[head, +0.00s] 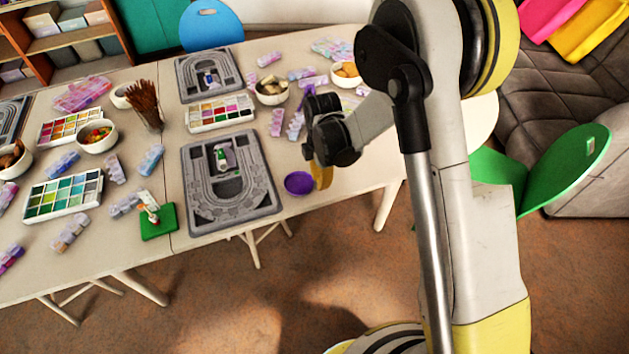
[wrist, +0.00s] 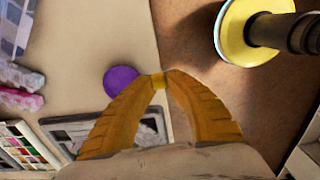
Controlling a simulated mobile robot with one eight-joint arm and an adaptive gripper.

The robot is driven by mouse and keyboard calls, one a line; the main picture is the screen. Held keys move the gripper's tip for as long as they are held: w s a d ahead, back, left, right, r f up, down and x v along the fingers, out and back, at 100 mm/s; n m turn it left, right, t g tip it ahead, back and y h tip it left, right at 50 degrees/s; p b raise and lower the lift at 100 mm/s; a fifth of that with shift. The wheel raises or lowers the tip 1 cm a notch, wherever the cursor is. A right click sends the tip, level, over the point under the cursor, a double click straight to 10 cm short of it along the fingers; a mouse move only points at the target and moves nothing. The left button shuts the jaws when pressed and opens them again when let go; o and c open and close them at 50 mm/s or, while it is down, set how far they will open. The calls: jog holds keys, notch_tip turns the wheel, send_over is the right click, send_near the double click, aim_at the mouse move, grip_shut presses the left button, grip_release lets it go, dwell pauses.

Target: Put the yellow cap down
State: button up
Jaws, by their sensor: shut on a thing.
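My gripper (wrist: 160,82) has orange fingers, and their tips are shut on a small yellow cap (wrist: 158,79) in the wrist view. In the head view my gripper (head: 323,178) is just right of the purple dish (head: 299,183), and I cannot make out the cap there. In the wrist view the purple dish (wrist: 121,80) lies just left of the fingertips, partly covered by the left finger. The cap appears near the table's edge in that view; its height above the table is unclear.
A grey bead board (head: 265,195) lies left of the dish, with another farther back. Paint-like trays (head: 222,112), bowls (head: 272,92) and bead boxes crowd the white table (head: 285,150). Bare table shows around the dish. A green chair (head: 560,165) stands at right.

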jog(key=b, duration=0.3)
send_over(299, 185)
notch_tip(299, 185, down, 6)
jog(key=shift+w+a+f, duration=0.1)
jog(key=shift+a+f, duration=0.05)
notch_tip(299, 185, down, 3)
jog(key=shift+r+b, duration=0.2)
jog(key=shift+b, duration=0.3)
jog(key=shift+f, duration=0.35)
jog(key=shift+f+b, duration=0.2)
jog(key=shift+b, duration=0.15)
jog(key=o, duration=0.7)
jog(key=shift+o, duration=0.2)
jog(key=shift+r+p, duration=0.2)
jog(key=shift+p, duration=0.35)
